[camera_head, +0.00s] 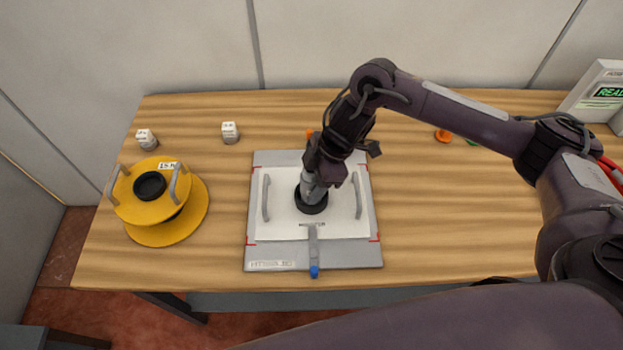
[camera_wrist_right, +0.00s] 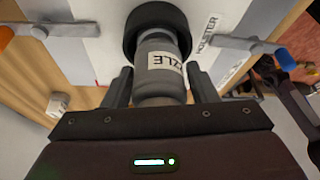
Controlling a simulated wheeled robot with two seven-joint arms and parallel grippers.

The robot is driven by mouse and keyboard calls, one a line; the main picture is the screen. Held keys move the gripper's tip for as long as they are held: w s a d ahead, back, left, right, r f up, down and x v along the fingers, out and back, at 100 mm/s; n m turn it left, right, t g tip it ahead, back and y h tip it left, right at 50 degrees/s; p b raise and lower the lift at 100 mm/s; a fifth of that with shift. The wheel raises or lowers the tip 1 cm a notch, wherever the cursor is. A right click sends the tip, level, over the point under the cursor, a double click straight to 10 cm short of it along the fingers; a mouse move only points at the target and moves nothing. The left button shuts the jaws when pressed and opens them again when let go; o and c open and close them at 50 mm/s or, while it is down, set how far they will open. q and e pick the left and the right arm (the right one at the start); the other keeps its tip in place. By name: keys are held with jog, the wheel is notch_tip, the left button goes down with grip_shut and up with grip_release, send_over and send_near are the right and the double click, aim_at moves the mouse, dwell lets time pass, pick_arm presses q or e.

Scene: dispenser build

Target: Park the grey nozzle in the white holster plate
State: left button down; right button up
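The grey nozzle (camera_head: 310,187) stands roughly upright at the middle of the white holster plate (camera_head: 287,222), its lower end at the plate's black ring (camera_head: 311,204). In the right wrist view the nozzle (camera_wrist_right: 158,60) shows a partly hidden label, and its far end is inside or right against the ring (camera_wrist_right: 133,32); its seating depth cannot be seen. My right gripper (camera_wrist_right: 160,88) has a finger on each side of the nozzle's near part, apparently touching it. In the head view this gripper (camera_head: 324,170) is above the plate.
The plate has two grey handles and lies on a grey base (camera_head: 330,258) with a blue-tipped lever (camera_head: 314,255). A yellow spool-shaped part (camera_head: 135,205) stands left. Two small white blocks (camera_head: 229,132) and an orange disc (camera_head: 443,135) lie behind. The table right of the base is clear.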

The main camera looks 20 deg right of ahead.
jog(key=shift+p+v, duration=0.95)
jog(key=shift+v, duration=0.05)
jog(key=p+v, duration=0.8)
jog(key=v, duration=0.1)
